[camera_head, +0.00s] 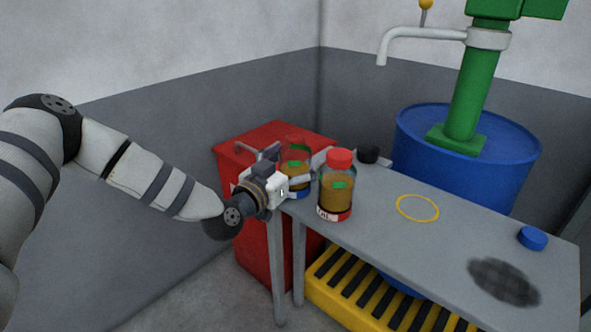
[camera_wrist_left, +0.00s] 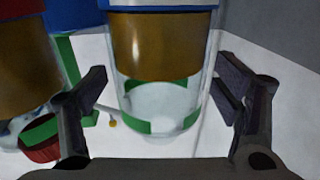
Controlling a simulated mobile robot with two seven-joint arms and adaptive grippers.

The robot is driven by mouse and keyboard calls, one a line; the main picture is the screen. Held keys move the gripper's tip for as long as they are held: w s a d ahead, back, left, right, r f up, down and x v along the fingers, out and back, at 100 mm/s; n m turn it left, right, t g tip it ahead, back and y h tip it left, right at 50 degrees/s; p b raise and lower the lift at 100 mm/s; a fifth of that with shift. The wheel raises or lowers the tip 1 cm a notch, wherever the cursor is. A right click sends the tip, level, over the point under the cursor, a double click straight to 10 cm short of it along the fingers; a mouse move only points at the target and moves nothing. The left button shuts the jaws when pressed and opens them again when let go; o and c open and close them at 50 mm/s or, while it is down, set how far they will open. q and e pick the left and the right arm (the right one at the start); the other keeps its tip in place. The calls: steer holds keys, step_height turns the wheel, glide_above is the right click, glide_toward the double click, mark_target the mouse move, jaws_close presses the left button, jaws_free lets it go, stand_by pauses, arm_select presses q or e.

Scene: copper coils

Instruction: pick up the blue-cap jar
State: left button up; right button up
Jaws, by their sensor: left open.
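A glass jar (camera_head: 296,160) with amber contents, a green label and a blue band at its base stands at the table's left end. No cap shows on it; a loose blue cap (camera_head: 533,238) lies at the table's right. My left gripper (camera_head: 298,174) is open at this jar, partly hiding it. In the left wrist view, which looks inverted, the jar (camera_wrist_left: 155,45) stands between the spread fingers (camera_wrist_left: 160,85); contact cannot be told. A similar jar with a red cap (camera_head: 338,185) stands close on the right. My right gripper is out of view.
The grey table (camera_head: 400,245) bears a yellow ring (camera_head: 417,208), a dark patch (camera_head: 505,282) and a black cap-like object (camera_head: 368,154). A red cabinet (camera_head: 262,240) stands behind the left end. A blue drum (camera_head: 470,165) with a green pump stands behind the table.

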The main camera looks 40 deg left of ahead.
arm_select(q)
steer(key=shift+c, duration=0.6)
steer(key=c, duration=1.3)
